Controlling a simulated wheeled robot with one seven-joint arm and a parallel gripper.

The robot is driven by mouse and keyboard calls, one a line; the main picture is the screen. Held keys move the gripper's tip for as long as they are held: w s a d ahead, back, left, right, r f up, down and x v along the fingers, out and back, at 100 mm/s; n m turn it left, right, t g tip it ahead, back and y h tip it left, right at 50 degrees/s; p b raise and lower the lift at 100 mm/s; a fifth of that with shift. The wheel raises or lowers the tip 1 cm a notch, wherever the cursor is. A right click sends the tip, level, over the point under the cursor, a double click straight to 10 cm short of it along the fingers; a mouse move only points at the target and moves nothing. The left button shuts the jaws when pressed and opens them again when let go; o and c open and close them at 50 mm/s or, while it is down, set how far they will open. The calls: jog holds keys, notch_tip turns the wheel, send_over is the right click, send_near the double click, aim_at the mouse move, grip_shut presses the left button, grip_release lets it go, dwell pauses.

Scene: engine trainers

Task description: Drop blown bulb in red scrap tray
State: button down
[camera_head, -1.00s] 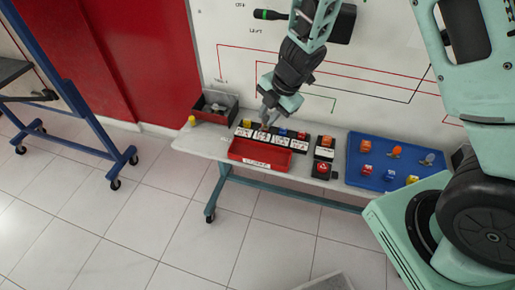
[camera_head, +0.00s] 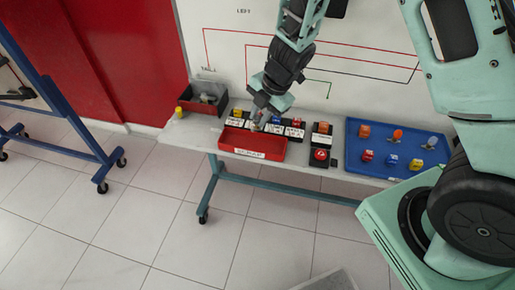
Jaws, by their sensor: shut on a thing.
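The red scrap tray (camera_head: 272,158), with a white label reading SCRAP on its front, sits near the front edge of the bench. My gripper (camera_head: 256,122) points down at the tray's back edge, by the row of labelled blocks. It is shut on a small greyish thing, taken to be the blown bulb (camera_head: 255,127). The bulb is tiny in this view and mostly hidden by the fingers. I cannot tell whether it is over the tray's inside or just behind it.
Labelled blocks (camera_head: 294,131) stand close behind the tray. A dark red-fronted bin (camera_head: 203,101) and a yellow item (camera_head: 179,111) are at the left. A blue tray (camera_head: 376,165) with several coloured parts lies at the right. A red-button box (camera_head: 320,157) stands between.

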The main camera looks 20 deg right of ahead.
jog(key=c, duration=1.2)
grip_release()
jog(key=shift+r, duration=0.15)
jog(key=p+v, duration=0.7)
jog(key=v, duration=1)
jog(key=shift+r, duration=0.15)
jog(key=a+r+m+t+h, duration=0.1)
jog(key=a+r+m+t, duration=0.3)
jog(key=a+r+m, duration=0.3)
jog(key=s+a+m+g, duration=0.1)
jog(key=s+m+g, duration=0.1)
jog(key=s, duration=0.5)
jog(key=s+a+m+g+h, duration=0.1)
jog(key=s+m, duration=0.3)
jog(key=s, duration=0.4)
jog(key=s+a+f+m+g, duration=0.1)
jog(key=s+a+m+g, duration=0.1)
jog(key=s, duration=0.6)
jog(key=shift+s+a+f+m+g+h, duration=0.15)
jog(key=shift+a+m+g+h, duration=0.2)
jog(key=shift+g, duration=0.25)
